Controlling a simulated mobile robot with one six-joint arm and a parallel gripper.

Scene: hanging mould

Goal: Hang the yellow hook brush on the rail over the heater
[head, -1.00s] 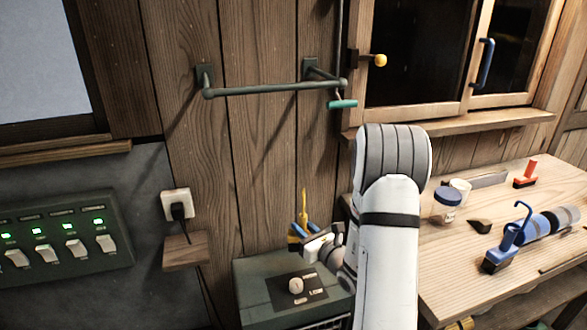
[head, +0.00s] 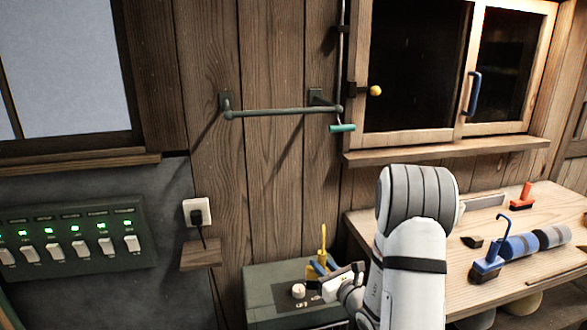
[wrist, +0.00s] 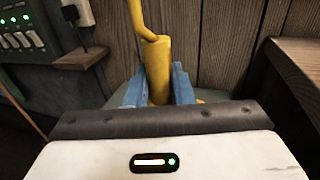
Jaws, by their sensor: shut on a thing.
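The yellow hook brush (head: 322,242) is held upright in my gripper (head: 318,268), above the green heater (head: 262,297) in the head view. In the wrist view the yellow handle (wrist: 157,70) stands between the two blue fingers of my gripper (wrist: 168,86), which are shut on it. The top of the hook is cut off there. The dark green rail (head: 285,112) is fixed to the wooden wall, well above the brush and slightly left of it. The rail's bar is empty.
A window sill (head: 445,150) juts out to the right. A socket with plug (head: 197,213) and small shelf (head: 201,254) are left of the heater. A workbench (head: 400,215) holds a blue hook brush (head: 489,262) and a red brush (head: 523,197).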

